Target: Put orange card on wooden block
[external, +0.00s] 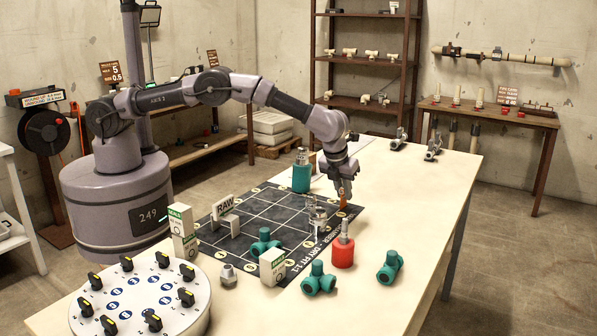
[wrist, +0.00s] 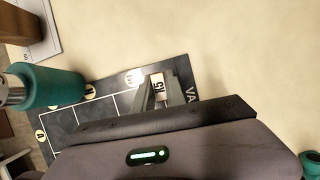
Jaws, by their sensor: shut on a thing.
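The orange card (external: 343,202) is between the fingertips of my gripper (external: 343,190), at the right edge of the black grid mat in the external view. In the wrist view my gripper (wrist: 160,92) is shut on it, and a pale face with dark print (wrist: 158,86) shows between the fingers. I cannot tell whether its lower end touches the mat. A brown block that looks like the wooden block (wrist: 24,28) is at the top left of the wrist view, apart from my gripper.
The teal bottle (external: 301,176) stands behind the mat (external: 255,205), left of my gripper. A clear glass (external: 317,217), a red bottle (external: 343,250) and teal pipe fittings (external: 390,267) are nearby. The table's right side (external: 420,190) is mostly clear.

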